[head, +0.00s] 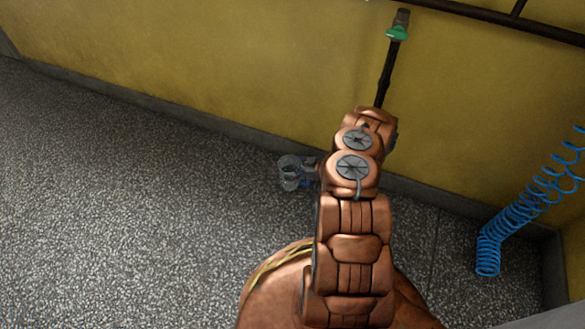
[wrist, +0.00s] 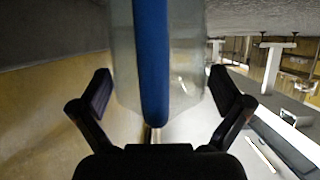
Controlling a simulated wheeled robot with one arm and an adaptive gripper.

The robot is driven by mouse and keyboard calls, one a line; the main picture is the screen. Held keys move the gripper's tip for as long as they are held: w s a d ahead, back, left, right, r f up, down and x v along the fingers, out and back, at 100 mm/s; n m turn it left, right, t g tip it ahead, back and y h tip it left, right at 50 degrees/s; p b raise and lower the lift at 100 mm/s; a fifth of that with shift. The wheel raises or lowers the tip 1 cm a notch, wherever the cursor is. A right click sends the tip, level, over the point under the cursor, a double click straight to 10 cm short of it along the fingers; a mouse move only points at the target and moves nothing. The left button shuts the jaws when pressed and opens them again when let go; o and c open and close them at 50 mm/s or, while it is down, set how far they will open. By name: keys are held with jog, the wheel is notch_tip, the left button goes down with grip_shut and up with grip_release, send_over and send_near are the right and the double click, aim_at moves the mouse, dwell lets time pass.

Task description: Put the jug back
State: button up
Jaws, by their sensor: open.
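The jug (head: 289,173) is clear. In the head view it shows just left of my arm, against the grey floor; whether it rests there or is held off it I cannot tell. In the wrist view the jug's see-through body (wrist: 187,62) fills the middle, with its blue handle (wrist: 151,60) upright in the picture. My gripper (wrist: 163,92) is open, one finger on each side of the jug. Gaps show between both fingertips and the handle. In the head view my arm mostly hides the gripper.
A yellow wall (head: 230,70) with a grey kerb (head: 215,120) stands behind the jug. A coiled blue hose (head: 488,250) hangs at the right. A dark rail (head: 500,17) and a green-collared rod (head: 397,33) are at the top. Speckled floor (head: 110,220) is clear at left.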

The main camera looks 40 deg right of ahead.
jog(key=p+v, duration=0.4)
jog(key=v, duration=0.8)
jog(key=shift+p, duration=0.35)
jog(key=shift+r, duration=0.1)
